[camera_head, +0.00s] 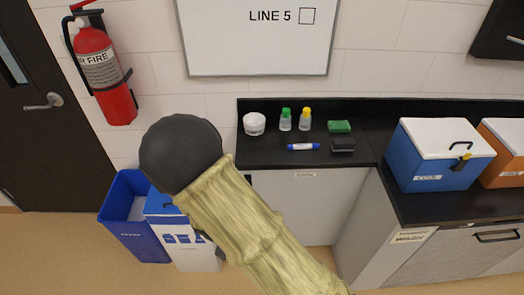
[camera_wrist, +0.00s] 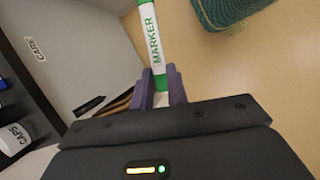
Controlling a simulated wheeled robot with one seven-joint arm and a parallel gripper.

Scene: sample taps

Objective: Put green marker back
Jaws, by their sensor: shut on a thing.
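The green marker (camera_wrist: 153,40) is white with green lettering "MARKER" and a green end, seen in the wrist view. My gripper (camera_wrist: 161,88) is shut on it near its green lower end, and the marker points away from the jaws, its far end cut off by the top edge. In the head view the gripper and the marker do not show; my sleeved arm fills the lower middle. A whiteboard (camera_head: 255,55) reading "LINE 5" with an empty square hangs on the wall.
On the black counter (camera_head: 365,162) lie a blue marker (camera_head: 303,147), a black eraser (camera_head: 343,145), a green sponge (camera_head: 339,127), two small bottles and a white cup (camera_head: 254,124). A blue cooler (camera_head: 440,155) stands right. Bins (camera_head: 128,215) stand lower left. A teal woven thing (camera_wrist: 230,12) is upper right in the wrist view.

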